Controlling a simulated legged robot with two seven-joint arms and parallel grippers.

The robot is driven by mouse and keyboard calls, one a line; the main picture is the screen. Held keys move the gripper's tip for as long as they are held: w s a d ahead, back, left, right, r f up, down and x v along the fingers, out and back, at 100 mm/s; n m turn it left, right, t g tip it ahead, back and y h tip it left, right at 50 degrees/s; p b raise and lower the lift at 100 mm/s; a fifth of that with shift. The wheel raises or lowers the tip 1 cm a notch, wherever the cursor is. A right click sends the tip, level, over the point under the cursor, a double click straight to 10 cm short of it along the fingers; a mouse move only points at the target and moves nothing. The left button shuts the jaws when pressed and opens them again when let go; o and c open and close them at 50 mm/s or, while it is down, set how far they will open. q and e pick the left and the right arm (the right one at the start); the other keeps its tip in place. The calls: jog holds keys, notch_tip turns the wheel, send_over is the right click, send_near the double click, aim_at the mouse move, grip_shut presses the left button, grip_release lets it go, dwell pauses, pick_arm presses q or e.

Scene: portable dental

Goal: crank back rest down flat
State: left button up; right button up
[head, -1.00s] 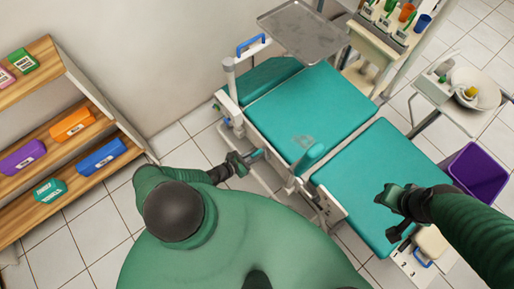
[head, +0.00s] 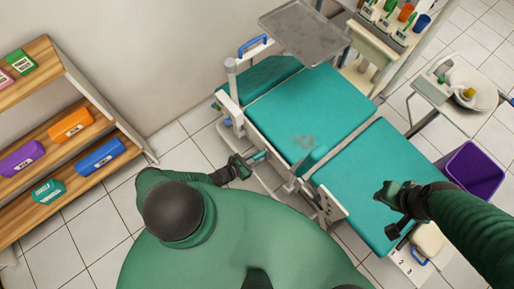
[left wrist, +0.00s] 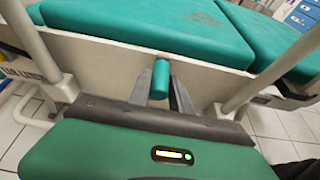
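The treatment chair has teal pads. Its upper back section (head: 308,108) and its seat section (head: 385,165) look close to level in the head view. The crank handle (head: 259,155) is a short teal cylinder at the chair's near side. In the left wrist view the handle (left wrist: 160,78) stands between the two grey fingers of my left gripper (left wrist: 161,88), which appear closed against it. In the head view my left gripper (head: 248,161) reaches the handle from the left. My right gripper (head: 396,208) is over the seat section, apart from the crank; its fingers are unclear.
A shelf (head: 75,137) with coloured boxes stands at the left. A metal tray (head: 303,30) hangs over the head end. A purple bin (head: 474,172) and a basin (head: 475,88) are at the right. Tiled floor (head: 187,155) is free between shelf and chair.

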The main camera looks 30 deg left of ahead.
pick_arm(q)
jog(key=o, duration=0.3)
jog(key=shift+o, duration=0.2)
jog(key=shift+s+a+r, duration=0.1)
jog(key=shift+s+r, duration=0.05)
jog(key=shift+r, duration=0.1)
jog(key=p+v, duration=0.1)
jog(key=v, duration=1.5)
jog(key=shift+s, duration=0.2)
jog(key=shift+f, duration=0.1)
